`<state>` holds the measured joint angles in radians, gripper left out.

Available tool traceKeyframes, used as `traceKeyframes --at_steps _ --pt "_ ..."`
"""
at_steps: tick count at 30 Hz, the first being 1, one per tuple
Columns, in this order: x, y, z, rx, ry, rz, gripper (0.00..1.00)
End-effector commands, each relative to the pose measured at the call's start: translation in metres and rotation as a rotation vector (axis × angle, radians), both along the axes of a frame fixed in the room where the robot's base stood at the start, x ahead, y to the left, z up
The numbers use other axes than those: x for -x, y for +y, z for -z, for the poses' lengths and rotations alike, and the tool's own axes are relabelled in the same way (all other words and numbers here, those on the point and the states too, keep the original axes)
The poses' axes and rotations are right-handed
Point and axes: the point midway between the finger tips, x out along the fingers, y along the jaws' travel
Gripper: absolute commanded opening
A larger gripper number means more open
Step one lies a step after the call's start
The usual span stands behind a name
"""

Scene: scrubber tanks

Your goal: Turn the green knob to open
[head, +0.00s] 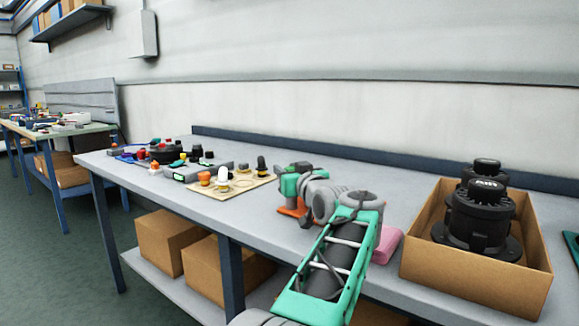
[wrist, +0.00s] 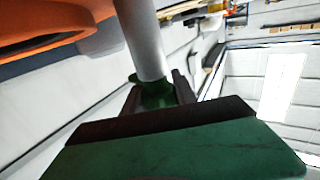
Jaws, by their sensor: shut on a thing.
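The green knob (wrist: 155,97) shows in the wrist view at the lower end of a grey rod or stem (wrist: 146,42). My gripper (wrist: 158,88) has one dark finger on each side of the knob and is shut on it. Most of the knob is hidden by the fingers and the dark bar in front. An orange part (wrist: 45,28) lies at the upper left of the wrist view. In the head view an orange piece (head: 291,209) shows on the workbench below my wrist. The knob and fingertips cannot be made out there, as my arm covers them.
A cardboard box (head: 478,284) with black fittings (head: 480,212) stands right of my arm on the workbench (head: 200,206). A pink block (head: 387,245) lies beside my arm. A board (head: 232,186) with knobs and several small parts lie to the left. A wall (head: 330,125) stands behind.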

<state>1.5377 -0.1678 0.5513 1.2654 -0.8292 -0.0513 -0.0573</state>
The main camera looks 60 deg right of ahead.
Motion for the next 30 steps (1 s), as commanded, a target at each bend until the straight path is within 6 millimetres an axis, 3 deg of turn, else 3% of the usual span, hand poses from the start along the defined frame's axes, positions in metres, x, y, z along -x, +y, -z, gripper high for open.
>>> traceKeyframes --at_steps 21,22,30 --pt "-0.0018 0.0011 -0.0015 0.004 -0.002 -0.079 0.00" --pt "-0.0019 0.0011 -0.0015 0.004 -0.002 -0.079 0.36" --pt "-0.0023 0.0016 -0.0009 0.002 -0.001 -0.081 0.55"
